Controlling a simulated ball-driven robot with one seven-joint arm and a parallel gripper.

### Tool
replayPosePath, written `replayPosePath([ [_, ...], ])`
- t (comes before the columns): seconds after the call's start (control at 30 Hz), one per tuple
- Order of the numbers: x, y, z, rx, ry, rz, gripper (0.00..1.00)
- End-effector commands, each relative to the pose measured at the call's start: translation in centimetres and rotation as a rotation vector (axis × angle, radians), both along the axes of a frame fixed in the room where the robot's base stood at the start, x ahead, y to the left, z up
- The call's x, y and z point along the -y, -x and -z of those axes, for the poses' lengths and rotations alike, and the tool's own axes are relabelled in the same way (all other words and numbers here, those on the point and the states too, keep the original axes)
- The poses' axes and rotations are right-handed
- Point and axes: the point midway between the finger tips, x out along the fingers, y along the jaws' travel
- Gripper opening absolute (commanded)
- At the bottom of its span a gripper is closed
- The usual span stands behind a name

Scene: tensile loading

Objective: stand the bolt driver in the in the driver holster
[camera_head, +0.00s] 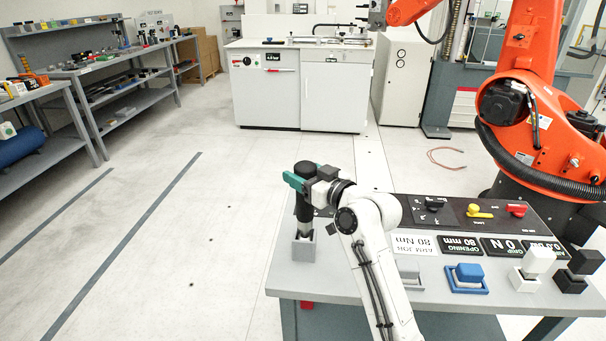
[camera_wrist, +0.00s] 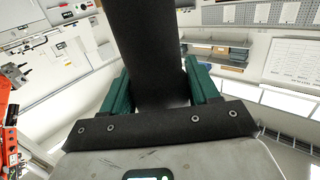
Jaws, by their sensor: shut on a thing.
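The bolt driver (camera_head: 303,207) is a black, upright cylinder at the table's left corner. My gripper (camera_head: 299,180) is shut on its upper part, with green fingers on either side. The grey driver holster (camera_head: 303,250) is a small square box directly below the driver. The driver's lower end is at the holster's mouth; I cannot tell how deep it sits inside. In the wrist view the black driver body (camera_wrist: 148,50) stands between the green fingers, and the holster is hidden there.
The grey table (camera_head: 345,287) also carries a dark panel with coloured knobs (camera_head: 480,210), label plates, and blue, white and black blocks to the right. A large orange robot arm (camera_head: 520,100) stands behind at right. Floor left of the table is clear.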

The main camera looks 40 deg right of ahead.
Motion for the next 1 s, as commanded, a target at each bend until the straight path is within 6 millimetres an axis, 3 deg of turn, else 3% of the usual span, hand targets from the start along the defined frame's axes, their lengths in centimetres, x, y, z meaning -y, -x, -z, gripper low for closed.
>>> replayPosePath([
  [0.97, 0.02, 0.0, 0.64, 0.007, 0.002, 0.001, 0.18],
  [1.0, 0.02, 0.0, 0.64, 0.007, 0.002, 0.001, 0.62],
])
